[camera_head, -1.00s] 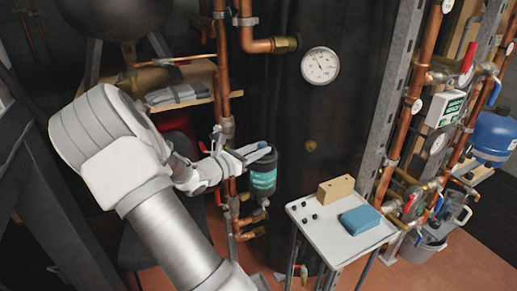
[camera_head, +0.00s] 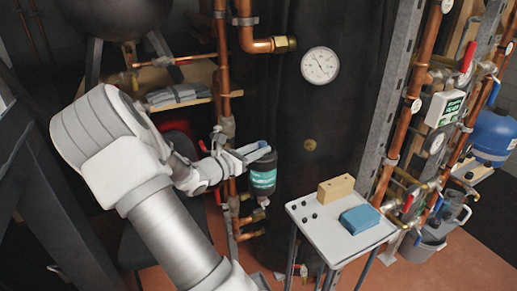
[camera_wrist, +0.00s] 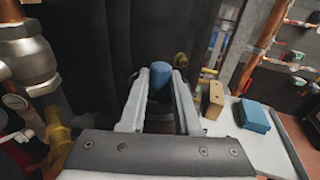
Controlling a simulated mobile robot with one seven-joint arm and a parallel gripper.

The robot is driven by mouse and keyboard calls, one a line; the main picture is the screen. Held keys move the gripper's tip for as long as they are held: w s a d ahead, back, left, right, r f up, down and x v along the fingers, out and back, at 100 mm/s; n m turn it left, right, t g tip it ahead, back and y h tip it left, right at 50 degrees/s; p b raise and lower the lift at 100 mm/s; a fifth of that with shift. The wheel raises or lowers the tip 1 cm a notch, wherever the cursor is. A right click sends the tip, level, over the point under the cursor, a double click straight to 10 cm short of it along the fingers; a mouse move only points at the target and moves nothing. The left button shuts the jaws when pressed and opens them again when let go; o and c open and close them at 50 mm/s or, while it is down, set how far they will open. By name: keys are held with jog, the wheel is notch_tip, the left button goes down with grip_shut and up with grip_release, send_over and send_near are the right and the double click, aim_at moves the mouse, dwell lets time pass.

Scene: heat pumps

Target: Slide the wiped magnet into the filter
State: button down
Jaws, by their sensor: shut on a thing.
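The filter (camera_head: 263,178) is a dark upright canister with a teal label, fixed among the copper pipes left of the big black tank. My gripper (camera_head: 262,152) is at the top of the filter. In the wrist view, its two pale fingers close on the blue end of the magnet (camera_wrist: 160,80). A bit of blue also shows between the fingertips in the head view. The rest of the magnet is hidden, so I cannot tell how deep it sits in the filter.
A small light tray table (camera_head: 340,244) stands right of the filter. It bears a wooden block (camera_head: 336,190), a blue folded cloth (camera_head: 360,219) and several small dark knobs. Copper pipes (camera_head: 223,70) run close on the left. The black tank (camera_head: 315,130) stands just behind.

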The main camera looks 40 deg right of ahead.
jog(key=shift+s+a+f, duration=0.1)
jog(key=shift+f, duration=0.55)
jog(key=c, duration=0.5)
grip_release()
jog(key=shift+c, duration=0.2)
jog(key=a+r+p, duration=0.2)
jog(key=a+p, duration=0.1)
jog(key=a, duration=1.4)
jog(key=shift+r, duration=0.2)
jog(key=shift+s+a, duration=0.1)
jog(key=s+a+r+m+g+y+p, duration=0.2)
jog(key=s+a+r+m+y+p, duration=0.25)
jog(key=s+r+m+y, duration=0.4)
jog(key=s+a+r+m+t+y+p, duration=0.6)
jog(key=s+a+r+m, duration=0.4)
jog(key=a+r, duration=0.3)
jog(key=t+y, duration=0.1)
jog(key=y, duration=0.1)
jog(key=shift+r+y, duration=0.35)
